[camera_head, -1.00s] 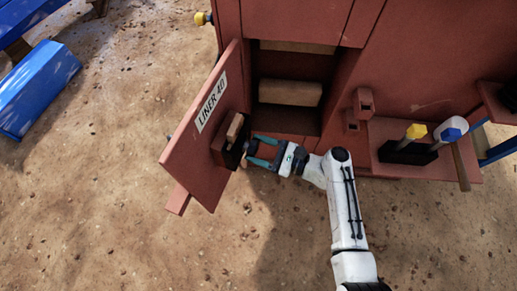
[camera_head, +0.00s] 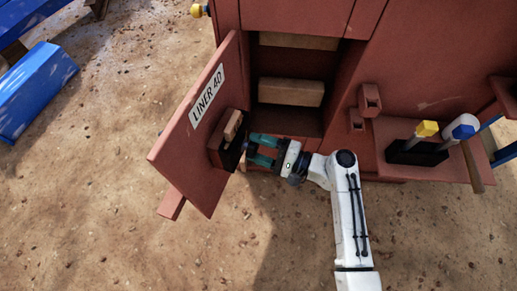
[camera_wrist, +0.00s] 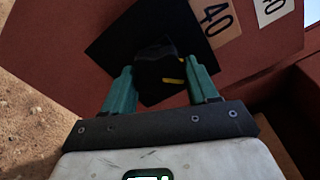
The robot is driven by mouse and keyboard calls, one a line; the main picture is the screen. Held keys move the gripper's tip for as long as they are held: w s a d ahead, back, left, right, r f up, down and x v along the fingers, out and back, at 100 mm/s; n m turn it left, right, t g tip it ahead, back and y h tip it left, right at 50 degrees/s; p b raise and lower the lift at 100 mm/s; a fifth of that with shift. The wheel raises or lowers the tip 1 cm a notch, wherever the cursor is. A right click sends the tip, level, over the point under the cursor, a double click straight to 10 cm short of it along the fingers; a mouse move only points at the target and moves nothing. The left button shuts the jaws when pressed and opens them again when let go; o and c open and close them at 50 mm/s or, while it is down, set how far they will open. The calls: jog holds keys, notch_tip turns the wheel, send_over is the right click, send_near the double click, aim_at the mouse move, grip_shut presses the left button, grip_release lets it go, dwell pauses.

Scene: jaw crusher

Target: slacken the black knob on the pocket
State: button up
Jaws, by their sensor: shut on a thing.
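The black knob (camera_wrist: 160,68) stands in front of a dark plate (camera_wrist: 112,42) in the wrist view and has a yellow mark on it. The teal fingers of my gripper (camera_wrist: 161,82) are on both sides of it, shut on it. In the head view my gripper (camera_head: 250,148) reaches from the right to the dark face of the pocket (camera_head: 217,152). The knob is mostly hidden there by the fingers.
The door bears a "LINER 40" label (camera_head: 207,97). Behind it is an open red bay (camera_head: 290,120) with a wooden block (camera_head: 291,92) inside. A shelf (camera_head: 400,172) at right holds yellow- and blue-headed tools. Bare ground lies in front.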

jog(key=shift+f+n, duration=0.1)
jog(key=shift+n, duration=0.4)
jog(key=shift+b, duration=0.3)
jog(key=o, duration=1.1)
jog(key=shift+c, duration=0.2)
jog(key=shift+d, duration=0.1)
jog(key=v, duration=1)
jog(key=shift+s+d+p, duration=0.15)
jog(key=shift+d+p, duration=0.15)
jog(key=shift+p, duration=0.05)
